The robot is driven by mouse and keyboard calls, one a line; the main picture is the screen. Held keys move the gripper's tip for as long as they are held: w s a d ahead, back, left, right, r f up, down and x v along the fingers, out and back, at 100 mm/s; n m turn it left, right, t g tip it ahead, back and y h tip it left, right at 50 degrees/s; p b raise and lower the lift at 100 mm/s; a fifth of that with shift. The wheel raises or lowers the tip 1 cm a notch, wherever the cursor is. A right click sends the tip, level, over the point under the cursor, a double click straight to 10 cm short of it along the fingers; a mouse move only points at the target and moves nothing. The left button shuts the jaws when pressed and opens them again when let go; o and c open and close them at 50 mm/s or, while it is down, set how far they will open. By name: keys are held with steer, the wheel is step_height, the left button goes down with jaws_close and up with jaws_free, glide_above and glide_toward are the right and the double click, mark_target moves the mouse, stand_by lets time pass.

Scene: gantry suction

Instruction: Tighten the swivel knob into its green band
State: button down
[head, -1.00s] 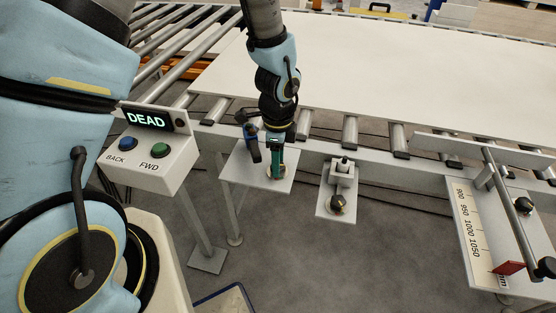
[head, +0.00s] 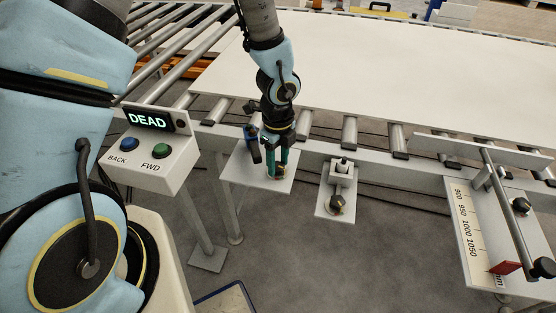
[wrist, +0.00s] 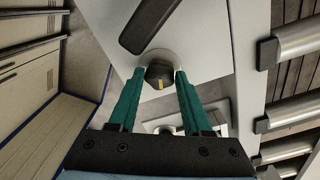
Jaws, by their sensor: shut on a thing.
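The swivel knob (wrist: 157,74) is dark and faceted with a yellow mark on its side. It stands on a round pale base on a white plate (wrist: 213,58). In the wrist view my gripper (wrist: 162,76) has its green fingers on either side of the knob, shut on it. In the head view my gripper (head: 277,176) points down at the plate (head: 240,166), its fingers side by side and mostly hiding the knob. I cannot make out a green band on the base in either view.
A dark lever (wrist: 150,24) stands close to the knob; it looks blue in the head view (head: 252,146). To the right a bracket (head: 327,212) bears another dark knob (head: 337,202). A control box (head: 150,160) reads DEAD. The roller conveyor bears a large white panel (head: 380,80).

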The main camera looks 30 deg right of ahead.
mark_target(278, 165)
stand_by(0.4)
steer(key=shift+c, duration=1.7)
jaws_free()
step_height(278, 165, up, 11)
steer(key=shift+f, duration=0.1)
